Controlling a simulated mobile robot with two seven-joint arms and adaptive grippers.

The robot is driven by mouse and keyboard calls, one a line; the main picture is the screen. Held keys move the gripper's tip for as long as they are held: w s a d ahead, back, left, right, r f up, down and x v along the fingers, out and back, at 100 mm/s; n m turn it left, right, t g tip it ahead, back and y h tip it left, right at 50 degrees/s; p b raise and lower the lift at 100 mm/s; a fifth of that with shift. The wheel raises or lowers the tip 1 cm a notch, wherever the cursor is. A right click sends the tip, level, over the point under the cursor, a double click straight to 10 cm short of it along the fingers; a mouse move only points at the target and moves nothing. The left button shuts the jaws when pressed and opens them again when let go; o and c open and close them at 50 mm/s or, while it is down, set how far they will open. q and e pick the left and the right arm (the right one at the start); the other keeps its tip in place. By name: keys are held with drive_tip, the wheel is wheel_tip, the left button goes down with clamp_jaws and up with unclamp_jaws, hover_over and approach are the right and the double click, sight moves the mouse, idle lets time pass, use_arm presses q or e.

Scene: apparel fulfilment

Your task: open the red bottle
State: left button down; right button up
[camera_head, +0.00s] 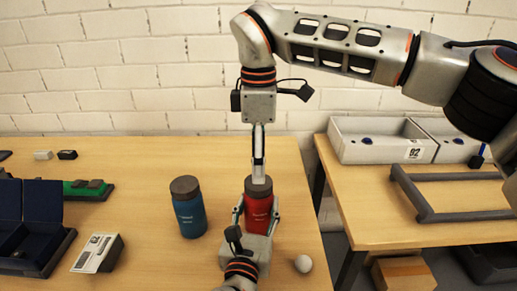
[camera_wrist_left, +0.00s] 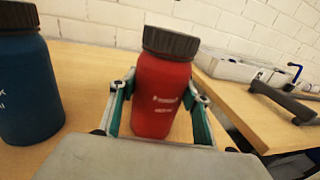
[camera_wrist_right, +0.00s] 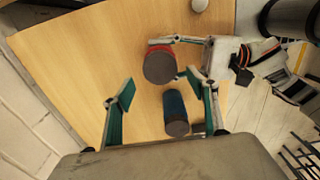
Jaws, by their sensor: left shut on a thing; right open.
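The red bottle (camera_head: 258,220) stands upright near the table's right edge, its dark screw cap (camera_wrist_left: 171,42) on. My left gripper (camera_head: 257,210) is shut around its body, one finger on each side, as the left wrist view also shows. My right gripper (camera_head: 258,172) points down from above, just over the cap, and partly hides it in the head view. In the right wrist view its fingers (camera_wrist_right: 167,95) are wide apart and empty, with the red bottle's cap (camera_wrist_right: 159,67) seen beyond them. Whether they touch the cap I cannot tell.
A blue bottle (camera_head: 189,212) stands left of the red one. A white ball (camera_head: 303,263) lies at the right front. A dark blue open box (camera_head: 42,205) and a labelled box (camera_head: 97,252) are at left. Grey bins (camera_head: 380,150) sit on the right table.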

drive_tip(key=shift+f, duration=2.7)
drive_tip(key=shift+c, duration=0.4)
